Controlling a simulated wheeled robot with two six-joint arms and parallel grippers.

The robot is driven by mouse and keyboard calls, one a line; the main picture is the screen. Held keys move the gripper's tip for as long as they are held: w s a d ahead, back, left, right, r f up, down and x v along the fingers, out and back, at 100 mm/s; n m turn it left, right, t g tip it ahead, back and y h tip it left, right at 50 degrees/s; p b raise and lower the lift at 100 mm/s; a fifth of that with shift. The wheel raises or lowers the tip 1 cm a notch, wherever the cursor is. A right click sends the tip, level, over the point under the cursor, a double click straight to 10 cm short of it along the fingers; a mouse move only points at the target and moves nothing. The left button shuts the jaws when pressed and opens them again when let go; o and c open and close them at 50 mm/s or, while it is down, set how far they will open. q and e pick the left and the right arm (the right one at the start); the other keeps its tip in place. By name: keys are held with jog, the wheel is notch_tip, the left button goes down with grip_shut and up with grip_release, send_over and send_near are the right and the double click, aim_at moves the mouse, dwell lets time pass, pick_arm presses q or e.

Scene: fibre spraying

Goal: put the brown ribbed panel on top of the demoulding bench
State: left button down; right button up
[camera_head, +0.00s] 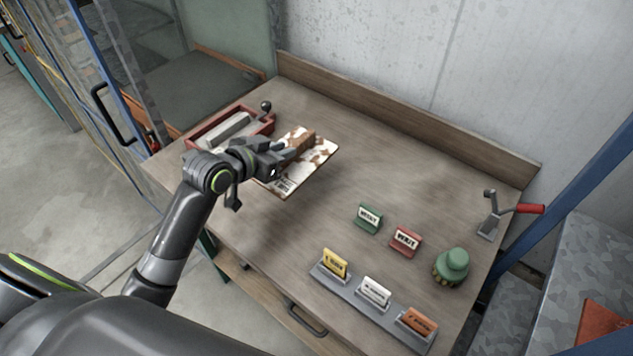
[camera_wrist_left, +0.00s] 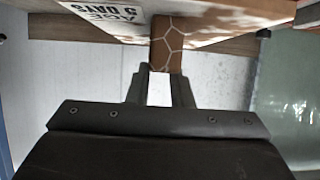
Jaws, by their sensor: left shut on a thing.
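The panel (camera_head: 318,152) is a flat board with brown and white patches and a raised brown rib. My left gripper (camera_head: 287,150) is shut on that rib. In the left wrist view the fingers (camera_wrist_left: 163,75) close on the rib (camera_wrist_left: 167,45), and the panel (camera_wrist_left: 225,18) shows a label reading "AGE 5 DAYS". The panel is over the far left part of a wooden bench (camera_head: 400,175); I cannot tell whether it touches the top. The gripper and wrist hide part of it. My right gripper is not in view.
A red tray (camera_head: 192,141) with a grey roller is beside the panel. Green (camera_head: 369,219) and red (camera_head: 405,241) signs, a rack (camera_head: 345,283) of small cards, a green knobbed object (camera_head: 452,267) and a red-handled crank (camera_head: 490,226) stand right. The bench middle is clear.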

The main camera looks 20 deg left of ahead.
pick_arm(q)
jog(key=a, duration=0.1)
jog(key=a+f, duration=0.1)
jog(key=shift+w+a+f, duration=0.1)
jog(key=shift+a+f, duration=0.15)
jog(key=shift+a, duration=0.1)
notch_tip(320, 180, down, 5)
jog(key=shift+f+p, duration=0.1)
jog(key=shift+p, duration=0.3)
jog(key=shift+f, duration=2.2)
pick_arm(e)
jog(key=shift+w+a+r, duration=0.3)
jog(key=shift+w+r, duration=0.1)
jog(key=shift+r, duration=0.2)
pick_arm(q)
jog(key=c, duration=1.7)
grip_release()
jog(key=shift+f, duration=0.25)
jog(key=shift+c, duration=0.2)
jog(key=o, duration=0.4)
jog(key=shift+o, duration=0.2)
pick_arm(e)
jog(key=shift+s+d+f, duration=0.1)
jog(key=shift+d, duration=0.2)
